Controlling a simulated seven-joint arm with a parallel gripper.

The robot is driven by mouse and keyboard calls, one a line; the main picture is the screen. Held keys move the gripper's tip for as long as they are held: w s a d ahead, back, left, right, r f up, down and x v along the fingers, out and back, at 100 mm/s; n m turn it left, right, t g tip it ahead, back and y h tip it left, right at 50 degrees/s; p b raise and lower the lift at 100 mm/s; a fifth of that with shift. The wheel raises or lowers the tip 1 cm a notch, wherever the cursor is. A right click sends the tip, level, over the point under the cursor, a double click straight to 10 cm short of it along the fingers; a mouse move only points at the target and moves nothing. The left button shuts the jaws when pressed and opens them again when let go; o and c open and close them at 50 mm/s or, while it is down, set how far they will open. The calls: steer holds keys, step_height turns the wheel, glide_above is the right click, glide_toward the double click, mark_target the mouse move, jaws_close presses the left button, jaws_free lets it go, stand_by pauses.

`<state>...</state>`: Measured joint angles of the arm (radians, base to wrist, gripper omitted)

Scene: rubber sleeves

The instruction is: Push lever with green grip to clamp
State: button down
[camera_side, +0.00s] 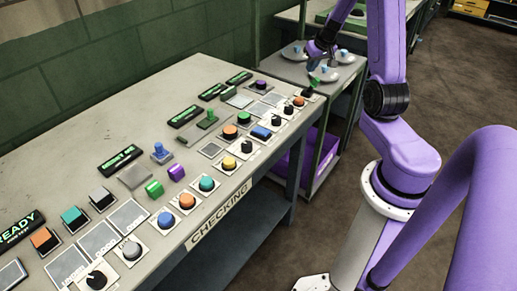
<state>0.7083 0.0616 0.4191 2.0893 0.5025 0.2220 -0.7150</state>
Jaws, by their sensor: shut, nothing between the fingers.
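A small green grip (314,81) on a dark base shows at the far right corner of the console. Another green-gripped lever (209,117) stands on a grey plate farther left on the console. The frame does not make clear which of the two is the clamp lever. My gripper (312,63) is dark and points down just above the first green grip, over the far side table. It looks apart from the grip, though contact is hard to judge at this size. The fingers are shut and hold nothing visible.
The console (110,122) carries several coloured buttons, knobs and label plates. A blue-topped lever (160,152) stands near its middle. The side table (275,67) behind holds several round pale pieces (344,58) with blue tops, close to my gripper. A purple bin (318,155) sits below.

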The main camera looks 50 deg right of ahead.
steer(key=shift+w, duration=0.65)
steer(key=shift+w, duration=0.2)
steer(key=shift+w, duration=0.5)
steer(key=shift+s, duration=0.2)
stand_by(0.5)
steer(key=shift+s, duration=0.4)
step_height(320, 180, up, 8)
stand_by(1.2)
